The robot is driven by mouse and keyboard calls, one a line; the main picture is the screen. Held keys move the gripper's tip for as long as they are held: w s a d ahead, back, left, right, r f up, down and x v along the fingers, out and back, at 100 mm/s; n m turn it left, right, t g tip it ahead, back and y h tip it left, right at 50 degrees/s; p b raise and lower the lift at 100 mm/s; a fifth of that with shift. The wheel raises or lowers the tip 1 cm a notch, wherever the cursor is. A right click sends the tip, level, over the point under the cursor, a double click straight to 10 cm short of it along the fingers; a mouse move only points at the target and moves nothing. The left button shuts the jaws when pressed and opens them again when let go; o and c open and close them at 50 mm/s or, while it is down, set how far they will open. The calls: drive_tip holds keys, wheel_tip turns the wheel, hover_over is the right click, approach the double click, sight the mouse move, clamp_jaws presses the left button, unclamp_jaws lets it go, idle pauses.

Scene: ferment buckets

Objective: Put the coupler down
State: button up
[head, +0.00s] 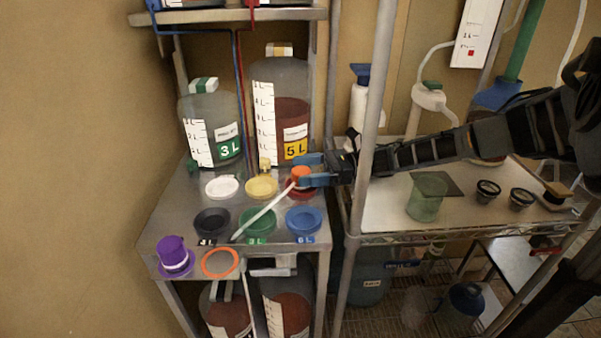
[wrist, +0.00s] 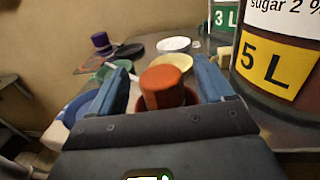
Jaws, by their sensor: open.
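An orange coupler (head: 300,172) stands upright at the red dish (head: 302,192) on the metal bench. My gripper (head: 302,171) is open, with its blue fingers on either side of the coupler. In the wrist view the orange coupler (wrist: 163,85) is between the spread fingers of my gripper (wrist: 160,85), with visible space at both sides. The red dish (wrist: 190,97) shows partly around its base. Whether the coupler rests fully in the dish is hard to tell.
A 5 L jug (head: 279,110) and a 3 L jug (head: 210,130) stand close behind. White, yellow, black, green and blue dishes (head: 303,221) crowd the bench. A pale stick (head: 265,213) crosses the green dish. A purple coupler (head: 173,250) and an orange ring (head: 220,262) are at the front.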

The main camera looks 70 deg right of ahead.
drive_tip(key=b+v, duration=0.1)
drive_tip(key=v, duration=0.3)
drive_tip(key=shift+s+d+f, duration=0.1)
drive_tip(key=shift+f, duration=0.05)
drive_tip(key=shift+b+v, duration=0.35)
drive_tip(key=shift+v, duration=0.4)
